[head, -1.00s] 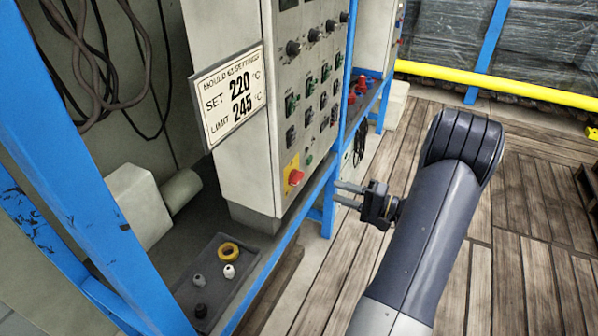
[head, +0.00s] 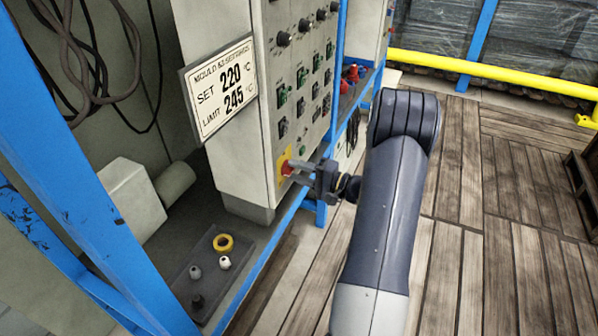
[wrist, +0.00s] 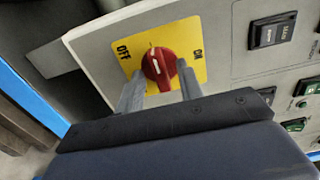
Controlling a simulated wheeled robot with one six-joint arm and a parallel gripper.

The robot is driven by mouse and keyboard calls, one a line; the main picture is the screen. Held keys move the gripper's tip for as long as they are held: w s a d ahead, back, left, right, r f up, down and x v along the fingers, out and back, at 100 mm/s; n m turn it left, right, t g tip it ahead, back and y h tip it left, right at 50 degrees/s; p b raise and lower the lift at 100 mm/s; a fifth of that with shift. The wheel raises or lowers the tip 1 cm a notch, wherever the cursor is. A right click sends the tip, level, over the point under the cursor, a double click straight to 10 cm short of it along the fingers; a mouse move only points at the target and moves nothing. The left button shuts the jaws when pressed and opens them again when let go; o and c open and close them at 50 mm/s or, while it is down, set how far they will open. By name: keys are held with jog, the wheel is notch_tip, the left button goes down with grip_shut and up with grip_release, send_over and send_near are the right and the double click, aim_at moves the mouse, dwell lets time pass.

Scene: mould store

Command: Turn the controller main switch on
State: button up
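The controller main switch is a red rotary knob (wrist: 158,65) on a yellow plate (wrist: 189,38) marked OFF on the left and ON on the right in the wrist view. A white line on the knob points roughly up in that view; I cannot tell its exact setting. In the head view the switch (head: 285,168) sits low on the grey controller cabinet (head: 232,150). My gripper (head: 297,170) is at the knob, its fingers pointing at the panel. In the wrist view the two fingers (wrist: 161,84) are apart, one on each side of the knob; contact is unclear.
Other knobs and green and black switches (head: 300,76) fill the panel above. A sign (head: 220,88) reads SET 220, LIMIT 245. A dark tray (head: 222,278) with a yellow ring and small knobs lies below. Blue frame posts (head: 62,150) stand left; wooden floor (head: 480,240) is open at right.

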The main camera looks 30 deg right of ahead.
jog(key=shift+c, duration=0.3)
grip_shut()
jog(key=shift+m, duration=0.3)
jog(key=m+p, duration=0.2)
jog(key=m, duration=1.1)
jog(key=shift+m+p, duration=0.8)
jog(key=shift+m, duration=1.3)
